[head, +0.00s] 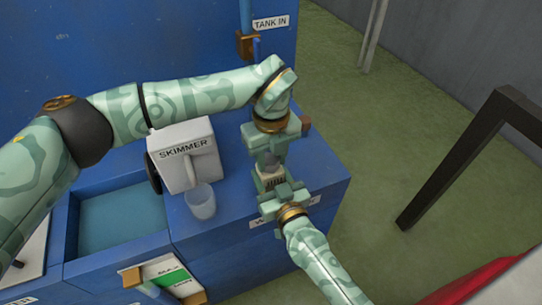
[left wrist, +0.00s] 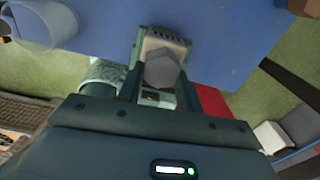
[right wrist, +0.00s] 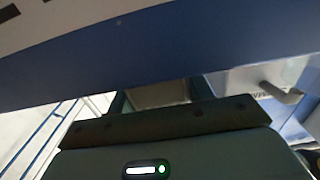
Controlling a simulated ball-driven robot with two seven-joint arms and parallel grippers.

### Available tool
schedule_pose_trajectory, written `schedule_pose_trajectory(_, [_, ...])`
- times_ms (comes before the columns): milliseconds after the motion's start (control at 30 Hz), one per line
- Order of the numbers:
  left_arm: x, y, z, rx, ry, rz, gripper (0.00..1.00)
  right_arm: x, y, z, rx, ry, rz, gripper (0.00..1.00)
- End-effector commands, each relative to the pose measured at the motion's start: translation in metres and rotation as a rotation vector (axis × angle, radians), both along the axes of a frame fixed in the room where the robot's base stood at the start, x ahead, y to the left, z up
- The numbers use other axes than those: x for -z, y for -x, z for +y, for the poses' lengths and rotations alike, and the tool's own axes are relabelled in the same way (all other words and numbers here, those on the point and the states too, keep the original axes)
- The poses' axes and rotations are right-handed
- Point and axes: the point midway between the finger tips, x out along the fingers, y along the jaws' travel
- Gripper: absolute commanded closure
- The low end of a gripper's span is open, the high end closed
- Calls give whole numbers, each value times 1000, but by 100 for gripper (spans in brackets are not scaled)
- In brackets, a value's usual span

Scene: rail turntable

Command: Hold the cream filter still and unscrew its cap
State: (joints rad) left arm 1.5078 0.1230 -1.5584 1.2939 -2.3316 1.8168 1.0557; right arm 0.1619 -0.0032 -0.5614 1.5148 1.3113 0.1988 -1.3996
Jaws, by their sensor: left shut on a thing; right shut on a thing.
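The cream filter (head: 271,180) stands near the right end of the blue bench, with a grey cap (head: 267,160) on top. In the left wrist view the grey faceted cap (left wrist: 163,69) lies between my left fingers, with the ribbed cream filter (left wrist: 166,42) behind it. My left gripper (head: 269,157) comes from above and is shut on the cap. My right gripper (head: 272,183) comes from the front and is shut on the filter body. The right wrist view shows only a pale part of the filter (right wrist: 160,95); my gripper hides the rest.
A white skimmer box (head: 180,150) and a clear cup (head: 201,203) stand left of the filter on the blue bench (head: 225,235). A blue basin (head: 120,220) is farther left. A dark frame (head: 460,155) stands at right over green floor.

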Motion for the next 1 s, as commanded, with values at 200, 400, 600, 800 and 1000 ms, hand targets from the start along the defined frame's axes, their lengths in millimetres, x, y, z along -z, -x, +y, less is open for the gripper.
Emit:
schedule_pose_trajectory(200, [1,-2,-1,-371,-1,-2,88,1,1,0,0,1,2,90])
schedule_pose_trajectory(400, [1,-3,-1,-474,-2,-2,88,1,0,0,0,1,2,90])
schedule_pose_trajectory(600, [1,-3,-1,-492,-1,-1,88,1,0,0,0,1,2,90])
schedule_pose_trajectory(800, [1,-5,-2,-823,-2,-2,88,1,0,0,0,1,2,90])
schedule_pose_trajectory(1000, [1,-6,-2,-997,-2,-2,88,1,0,0,0,1,2,90])
